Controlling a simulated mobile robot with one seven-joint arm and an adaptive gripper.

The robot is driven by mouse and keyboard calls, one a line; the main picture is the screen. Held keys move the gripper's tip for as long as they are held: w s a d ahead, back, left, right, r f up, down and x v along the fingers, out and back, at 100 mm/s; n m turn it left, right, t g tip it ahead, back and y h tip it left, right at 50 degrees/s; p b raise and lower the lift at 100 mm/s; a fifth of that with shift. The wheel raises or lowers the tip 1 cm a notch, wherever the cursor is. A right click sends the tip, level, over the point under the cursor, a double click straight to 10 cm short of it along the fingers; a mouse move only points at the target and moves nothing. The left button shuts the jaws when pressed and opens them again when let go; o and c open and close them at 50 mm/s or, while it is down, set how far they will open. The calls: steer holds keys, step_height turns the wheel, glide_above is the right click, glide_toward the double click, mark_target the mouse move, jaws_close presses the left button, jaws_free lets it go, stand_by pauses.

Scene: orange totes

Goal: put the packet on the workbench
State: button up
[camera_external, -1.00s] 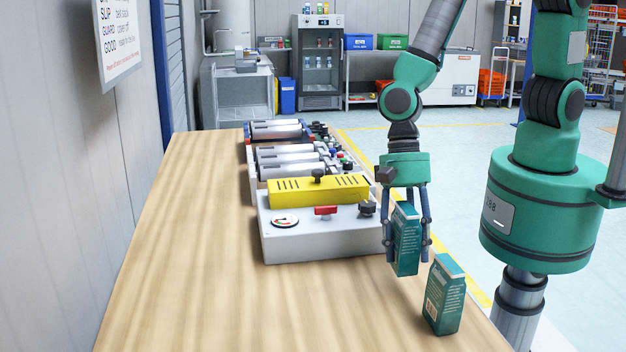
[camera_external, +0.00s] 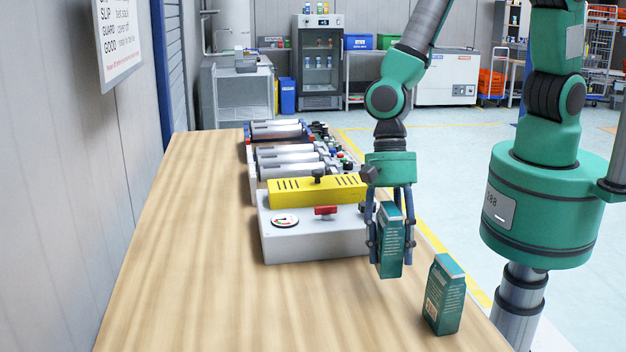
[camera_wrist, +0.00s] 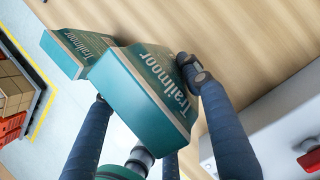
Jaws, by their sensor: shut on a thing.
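A teal packet (camera_external: 390,243) is held upright between the fingers of my gripper (camera_external: 391,245), beside the right end of the grey machine. In the wrist view the held packet (camera_wrist: 150,95) shows white "Trailmoor" lettering, with gripper fingers on either side of it. Whether its base touches the wood is hard to tell. A second teal packet (camera_external: 444,295) stands upright on the workbench (camera_external: 190,260), to the right and nearer the camera. It also shows in the wrist view (camera_wrist: 80,50), behind the held one.
A grey machine (camera_external: 315,245) with a yellow cover (camera_external: 317,191), red handle and dial stands on the bench just left of my gripper. More machines with grey cylinders (camera_external: 290,158) stand behind it. The bench's left and front areas are bare. Its right edge is close to the packets.

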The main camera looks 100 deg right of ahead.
steer(key=w+a+m+p, duration=0.1)
steer(key=w+a+p, duration=0.2)
steer(key=w, duration=0.7)
steer(key=w+a+m+t+p, duration=0.1)
steer(key=w+a+m+p, duration=0.1)
steer(key=w+p, duration=0.4)
steer(key=shift+w+a+f+m, duration=0.25)
steer(key=shift+w+a, duration=0.25)
steer(key=shift+w, duration=1.55)
steer(key=shift+w+a+f+p, duration=0.35)
steer(key=shift+w+a, duration=0.65)
steer(key=shift+w, duration=1.5)
steer(key=shift+w+a+f+p, duration=0.1)
steer(key=shift+w+a+p, duration=0.65)
steer(key=shift+w, duration=1.7)
steer(key=shift+w+a+f+p, duration=0.25)
steer(key=shift+w+a, duration=1)
steer(key=shift+w, duration=1.25)
steer(key=shift+f, duration=1.75)
steer(key=shift+f, duration=0.15)
